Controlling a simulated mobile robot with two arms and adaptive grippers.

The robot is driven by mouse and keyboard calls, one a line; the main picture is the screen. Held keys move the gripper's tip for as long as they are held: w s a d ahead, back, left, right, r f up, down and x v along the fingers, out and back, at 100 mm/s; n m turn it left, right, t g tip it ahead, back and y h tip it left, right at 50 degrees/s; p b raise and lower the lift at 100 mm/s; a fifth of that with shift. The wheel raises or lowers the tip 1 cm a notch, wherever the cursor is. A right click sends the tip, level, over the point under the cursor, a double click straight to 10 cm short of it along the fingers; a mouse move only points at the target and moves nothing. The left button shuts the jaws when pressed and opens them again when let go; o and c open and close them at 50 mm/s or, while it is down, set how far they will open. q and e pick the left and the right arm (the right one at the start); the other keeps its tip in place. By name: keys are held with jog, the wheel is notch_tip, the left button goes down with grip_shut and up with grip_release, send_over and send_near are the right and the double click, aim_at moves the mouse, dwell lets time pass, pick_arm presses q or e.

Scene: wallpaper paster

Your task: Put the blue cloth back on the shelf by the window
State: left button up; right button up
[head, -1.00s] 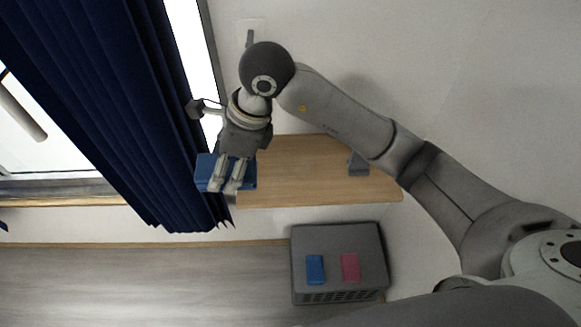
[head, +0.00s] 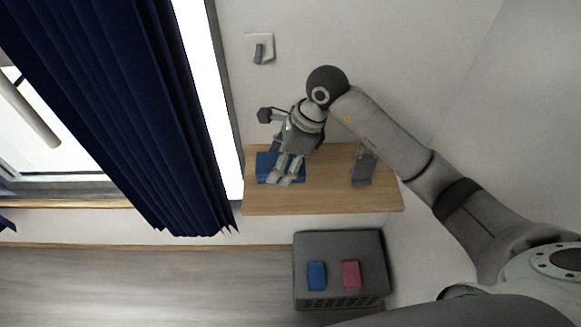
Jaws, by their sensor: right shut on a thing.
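The blue cloth (head: 264,167), a folded flat block, shows at the left end of the wooden shelf (head: 335,200) by the window. My right gripper (head: 284,177) is shut on the cloth, with its fingers covering the cloth's right part. The cloth lies over the shelf's surface in this view; I cannot tell whether it touches the board or hangs just above it. My left gripper is not in view.
A grey object (head: 363,172) stands on the shelf's right part. A dark blue curtain (head: 130,120) hangs left of the shelf. Below stands a grey crate (head: 340,248) with a blue piece (head: 317,275) and a pink piece (head: 351,274) on top.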

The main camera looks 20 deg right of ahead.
jog(key=d+f, duration=0.1)
jog(key=w+d+f, duration=0.1)
jog(key=shift+f, duration=0.3)
jog(key=f, duration=0.1)
jog(key=f+p, duration=0.1)
jog(key=f, duration=0.1)
jog(key=shift+w+d+f+p, duration=0.15)
jog(key=shift+d+f+p, duration=0.05)
jog(key=shift+d+p, duration=0.15)
jog(key=shift+f, duration=0.1)
jog(key=shift+f, duration=0.15)
jog(key=o, duration=1.1)
jog(key=shift+c, duration=0.2)
